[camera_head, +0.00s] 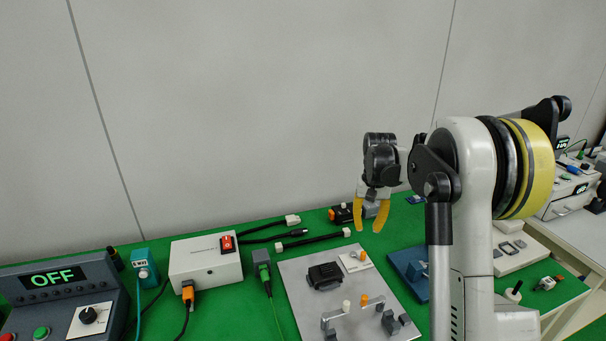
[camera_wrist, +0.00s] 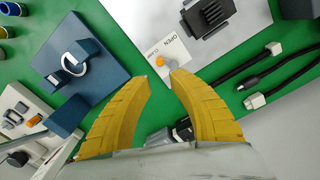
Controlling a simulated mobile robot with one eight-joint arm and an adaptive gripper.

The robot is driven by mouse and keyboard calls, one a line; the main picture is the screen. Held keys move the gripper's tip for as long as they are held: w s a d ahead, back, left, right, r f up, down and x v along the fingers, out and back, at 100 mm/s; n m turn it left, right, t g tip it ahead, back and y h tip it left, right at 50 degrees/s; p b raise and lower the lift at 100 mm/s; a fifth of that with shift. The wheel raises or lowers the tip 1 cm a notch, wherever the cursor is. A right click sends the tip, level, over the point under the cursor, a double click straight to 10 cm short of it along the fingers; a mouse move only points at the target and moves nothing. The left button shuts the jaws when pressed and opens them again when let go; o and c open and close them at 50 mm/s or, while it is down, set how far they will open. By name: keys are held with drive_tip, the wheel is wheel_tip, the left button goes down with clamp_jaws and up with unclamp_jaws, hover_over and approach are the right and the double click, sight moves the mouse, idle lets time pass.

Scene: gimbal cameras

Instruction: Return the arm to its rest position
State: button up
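My gripper (camera_head: 371,215) hangs from the arm above the back of the green bench, its two yellow fingers pointing down. In the wrist view my gripper (camera_wrist: 160,75) has its fingertips apart with nothing between them. Beyond the fingertips lies a white plate with an orange knob (camera_wrist: 162,60) marked "OPEN". The same knob plate (camera_head: 355,260) sits on the grey board in the head view. My arm stands upright at the right of the head view and hides part of the bench.
The grey board (camera_head: 300,285) carries a black block (camera_head: 325,276) and clamps. A white box with a red switch (camera_head: 205,262) and an "OFF" console (camera_head: 60,290) stand left. A blue fixture (camera_head: 408,268) is right of the board. Black cables (camera_head: 312,241) lie behind. The wall (camera_head: 250,110) is bare.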

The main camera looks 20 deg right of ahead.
drive_tip(key=s+a+r+n+t, duration=0.2)
drive_tip(key=s+a+r+t, duration=0.1)
drive_tip(key=s+a+r, duration=0.85)
drive_tip(key=s+a+n+t, duration=0.1)
drive_tip(key=s+a, duration=0.3)
drive_tip(key=s, duration=0.4)
drive_tip(key=s+a+f+n+t, duration=0.1)
drive_tip(key=s+a+t, duration=0.2)
drive_tip(key=s, duration=0.5)
drive_tip(key=shift+a+f+n, duration=0.2)
drive_tip(key=shift+a+n, duration=0.1)
drive_tip(key=shift+a, duration=0.05)
